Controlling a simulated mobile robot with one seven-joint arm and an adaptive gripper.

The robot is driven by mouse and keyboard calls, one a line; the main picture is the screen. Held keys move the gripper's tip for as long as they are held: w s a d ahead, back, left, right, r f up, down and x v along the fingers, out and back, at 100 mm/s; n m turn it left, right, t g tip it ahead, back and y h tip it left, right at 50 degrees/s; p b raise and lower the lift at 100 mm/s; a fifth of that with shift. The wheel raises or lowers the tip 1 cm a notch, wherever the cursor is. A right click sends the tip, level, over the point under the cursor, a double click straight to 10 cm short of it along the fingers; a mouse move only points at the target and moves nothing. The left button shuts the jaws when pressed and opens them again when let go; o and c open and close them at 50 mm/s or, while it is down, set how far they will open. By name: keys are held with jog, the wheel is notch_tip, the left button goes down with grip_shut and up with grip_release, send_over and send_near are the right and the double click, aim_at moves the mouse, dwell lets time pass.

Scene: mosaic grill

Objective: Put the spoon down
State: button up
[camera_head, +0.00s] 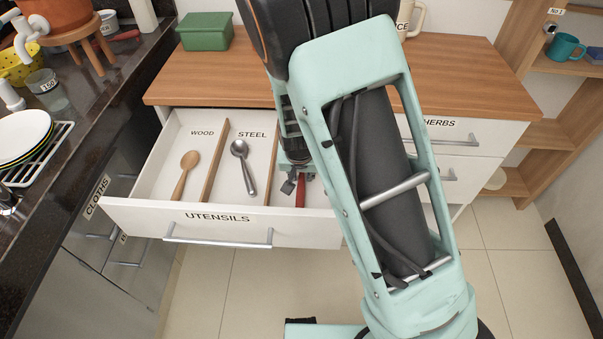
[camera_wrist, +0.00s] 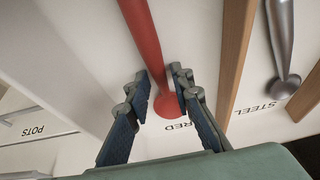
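A red spoon (camera_wrist: 147,45) lies in the drawer's right compartment, over the label RED. In the head view only a short red piece (camera_head: 300,192) shows below my gripper. My gripper (camera_wrist: 160,82) is open, one finger on each side of the spoon near its rounded end, with gaps visible on both sides. In the head view my gripper (camera_head: 297,180) is low over that compartment, largely hidden by my arm. A steel spoon (camera_head: 241,150) lies in the middle compartment and also shows in the wrist view (camera_wrist: 281,35). A wooden spoon (camera_head: 186,168) lies in the left compartment.
The open UTENSILS drawer (camera_head: 125,212) has wooden dividers (camera_head: 215,160); one divider (camera_wrist: 238,50) stands close right of my gripper. The wooden counter (camera_head: 190,85) overhangs behind, with a green box (camera_head: 205,32) on it. A dish rack (camera_head: 38,165) stands at left.

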jog(key=shift+o, duration=0.3)
jog(key=shift+r, duration=0.1)
jog(key=shift+r, duration=0.3)
jog(key=p+v, duration=0.5)
jog(key=v, duration=0.6)
jog(key=shift+s+r, duration=0.2)
jog(key=shift+s, duration=0.05)
